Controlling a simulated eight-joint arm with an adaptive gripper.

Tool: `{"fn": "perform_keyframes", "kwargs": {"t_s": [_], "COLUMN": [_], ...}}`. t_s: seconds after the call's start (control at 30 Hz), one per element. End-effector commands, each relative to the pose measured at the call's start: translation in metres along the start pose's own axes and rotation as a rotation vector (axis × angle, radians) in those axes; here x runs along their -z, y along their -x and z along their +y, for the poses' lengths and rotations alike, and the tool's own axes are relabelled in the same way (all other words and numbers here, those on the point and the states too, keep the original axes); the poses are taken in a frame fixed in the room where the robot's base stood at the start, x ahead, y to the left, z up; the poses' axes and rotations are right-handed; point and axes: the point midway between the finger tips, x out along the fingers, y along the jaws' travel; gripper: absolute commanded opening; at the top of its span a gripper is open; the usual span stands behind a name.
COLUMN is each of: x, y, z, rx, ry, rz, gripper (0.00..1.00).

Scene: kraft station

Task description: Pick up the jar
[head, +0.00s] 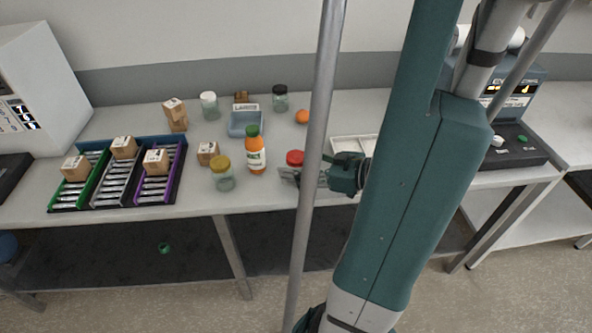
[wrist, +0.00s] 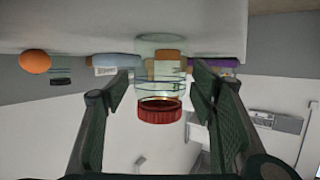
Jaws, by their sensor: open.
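A clear jar with a red lid (head: 295,157) stands on the table to the right of the orange bottle; my gripper hides part of it in the head view. In the wrist view, which looks upside down, the glass jar (wrist: 161,73) shows between my two fingers with its red lid pointing down in the picture. My gripper (head: 296,176) is open, its fingers on either side of the jar (wrist: 160,92). Gaps show between the jar and the fingers. Other jars have a yellow lid (head: 222,173), a white lid (head: 209,106) and a black lid (head: 280,98).
The orange bottle (head: 254,150) stands just left of my gripper. A blue bin (head: 243,124) and an orange ball (head: 302,116) lie behind. A white tray (head: 350,144) is to the right. Divided bins with small boxes (head: 123,147) fill the left. The table's front edge is close.

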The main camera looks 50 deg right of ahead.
Motion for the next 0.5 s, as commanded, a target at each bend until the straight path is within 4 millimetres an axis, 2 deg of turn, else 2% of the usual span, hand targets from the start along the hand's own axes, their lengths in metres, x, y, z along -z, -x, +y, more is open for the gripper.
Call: {"fn": "perform_keyframes", "kwargs": {"t_s": [0.13,0.4,0.5], "x": [0.0000,0.0000,0.0001], "y": [0.0000,0.0001,0.0001], "z": [0.0000,0.0000,0.0000], "rx": [0.000,0.000,0.000], "ry": [0.000,0.000,0.000], "rz": [0.000,0.000,0.000], "gripper": [0.56,0.24,0.23]}}
